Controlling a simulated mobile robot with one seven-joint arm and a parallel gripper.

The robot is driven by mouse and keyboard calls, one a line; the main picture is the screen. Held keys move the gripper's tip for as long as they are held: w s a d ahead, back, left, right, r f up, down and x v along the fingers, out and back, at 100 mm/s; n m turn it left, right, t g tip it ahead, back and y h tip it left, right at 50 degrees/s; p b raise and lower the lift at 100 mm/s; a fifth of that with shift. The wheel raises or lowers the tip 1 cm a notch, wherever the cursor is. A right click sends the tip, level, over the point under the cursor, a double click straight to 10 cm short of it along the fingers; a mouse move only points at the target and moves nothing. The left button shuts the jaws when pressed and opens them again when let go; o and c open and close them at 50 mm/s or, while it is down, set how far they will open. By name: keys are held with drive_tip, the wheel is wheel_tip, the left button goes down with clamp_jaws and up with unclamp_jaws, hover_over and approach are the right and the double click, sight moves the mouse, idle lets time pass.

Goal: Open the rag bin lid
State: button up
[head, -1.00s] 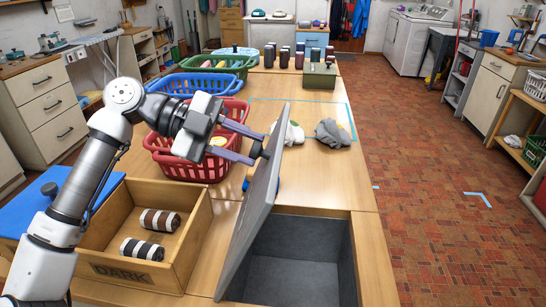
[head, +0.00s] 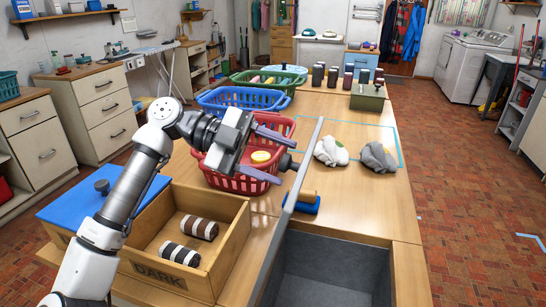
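The rag bin is a grey-lined square well (head: 330,268) in the wooden counter, and its inside is in plain view and looks empty. Its lid (head: 292,205) is a thin grey panel standing steeply on edge along the bin's left side, seen nearly edge-on. A dark knob (head: 289,162) sticks out from the lid's left face. My gripper (head: 287,160) is on that left side, its two purple fingers spread apart above and below the knob. The fingers look wider apart than the knob; whether either touches it or the lid cannot be told.
A wooden box marked DARK (head: 168,270) with two striped rolls stands left of the bin. Behind are a red basket (head: 238,182), a blue basket (head: 240,100), a white cloth (head: 331,151) and a grey cloth (head: 378,157).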

drive_tip(key=b+v, duration=0.2)
drive_tip(key=v, duration=1.1)
drive_tip(key=shift+a, duration=0.4)
